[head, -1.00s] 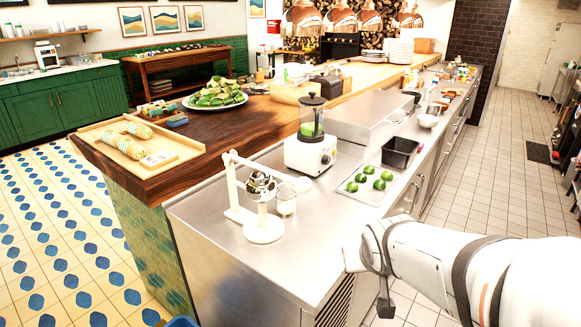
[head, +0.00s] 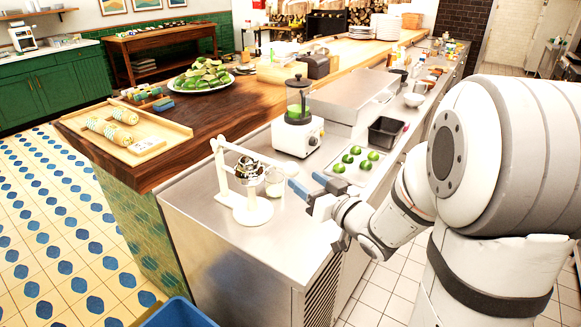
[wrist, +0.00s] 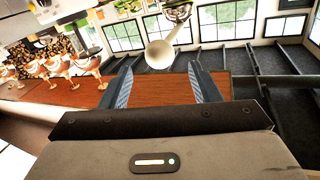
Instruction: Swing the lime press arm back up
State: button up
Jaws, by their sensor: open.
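The white lime press (head: 253,210) stands on the steel counter in the head view. Its press arm (head: 240,152) runs from the top of the upright post, sloping slightly down to the right over the metal squeezing part. My gripper (head: 311,184) is open and empty to the right of the press and glass, apart from the press arm. In the wrist view, my open fingers (wrist: 160,84) frame the wooden top. A pale round thing (wrist: 160,55) shows beyond them; I cannot tell which part it is.
A blender (head: 298,125) stands behind the press. Limes on a white tray (head: 338,171) and a black container (head: 386,132) are to the right. A wooden tray (head: 165,142) is at the left. Bare steel counter (head: 270,250) lies in front of the press.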

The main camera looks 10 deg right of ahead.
aim_at(296, 173)
jog(key=p+x, duration=0.1)
jog(key=x, duration=0.6)
jog(key=shift+w, duration=0.1)
jog(key=shift+c, duration=0.3)
grip_shut()
